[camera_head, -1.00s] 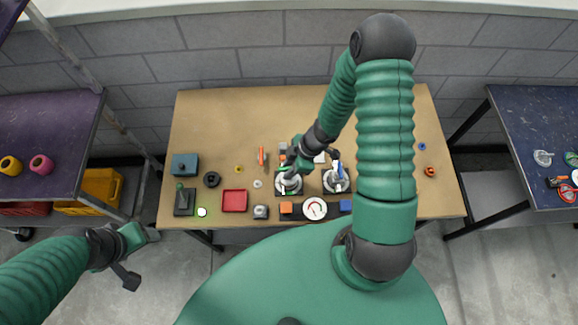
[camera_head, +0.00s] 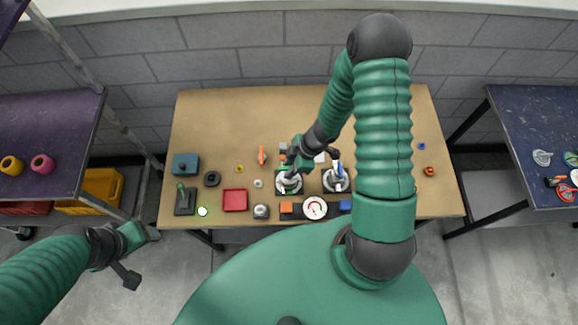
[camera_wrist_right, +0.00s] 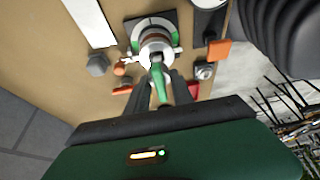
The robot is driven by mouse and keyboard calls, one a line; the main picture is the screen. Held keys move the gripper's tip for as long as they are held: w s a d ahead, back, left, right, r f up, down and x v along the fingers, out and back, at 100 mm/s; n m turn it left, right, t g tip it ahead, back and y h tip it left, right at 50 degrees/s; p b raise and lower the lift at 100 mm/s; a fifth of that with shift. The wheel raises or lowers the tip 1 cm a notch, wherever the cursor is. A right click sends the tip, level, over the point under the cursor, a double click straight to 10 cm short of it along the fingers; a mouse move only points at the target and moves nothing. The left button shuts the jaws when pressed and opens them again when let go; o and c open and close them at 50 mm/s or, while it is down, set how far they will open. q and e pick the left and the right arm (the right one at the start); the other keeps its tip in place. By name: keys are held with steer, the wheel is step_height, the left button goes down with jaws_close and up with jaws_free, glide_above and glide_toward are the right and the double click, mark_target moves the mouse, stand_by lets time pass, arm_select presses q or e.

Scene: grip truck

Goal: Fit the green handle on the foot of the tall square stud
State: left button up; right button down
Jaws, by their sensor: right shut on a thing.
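My right gripper (camera_wrist_right: 158,84) is shut on the green handle (camera_wrist_right: 161,86) in the right wrist view. The handle points toward a round pale metal fitting (camera_wrist_right: 157,46) on a dark square plate with green marks (camera_wrist_right: 175,21). The handle's far end meets or overlaps the fitting; I cannot tell whether it touches. The tall square stud is not clear to me. In the head view, my right gripper (camera_head: 294,160) is over the left of two round fittings (camera_head: 289,184), partly covering it. My left gripper (camera_head: 133,257) hangs off the table's left front; its jaw state is unclear.
A second fitting with a blue handle (camera_head: 338,172) stands close on the right. A dial gauge (camera_head: 315,208) between orange and blue blocks lies in front. A red tray (camera_head: 235,200), a blue box (camera_head: 185,165) and small parts lie left. The table's back (camera_head: 250,110) is clear.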

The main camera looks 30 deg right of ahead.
steer(key=shift+f, duration=0.2)
steer(key=shift+f+b, duration=0.4)
steer(key=shift+f, duration=0.05)
steer(key=shift+f, duration=0.15)
steer(key=shift+f, duration=0.3)
steer(key=shift+f, duration=0.45)
stand_by(1.2)
steer(key=c, duration=1)
jaws_free()
steer(key=shift+c, duration=0.2)
steer(key=shift+o, duration=0.4)
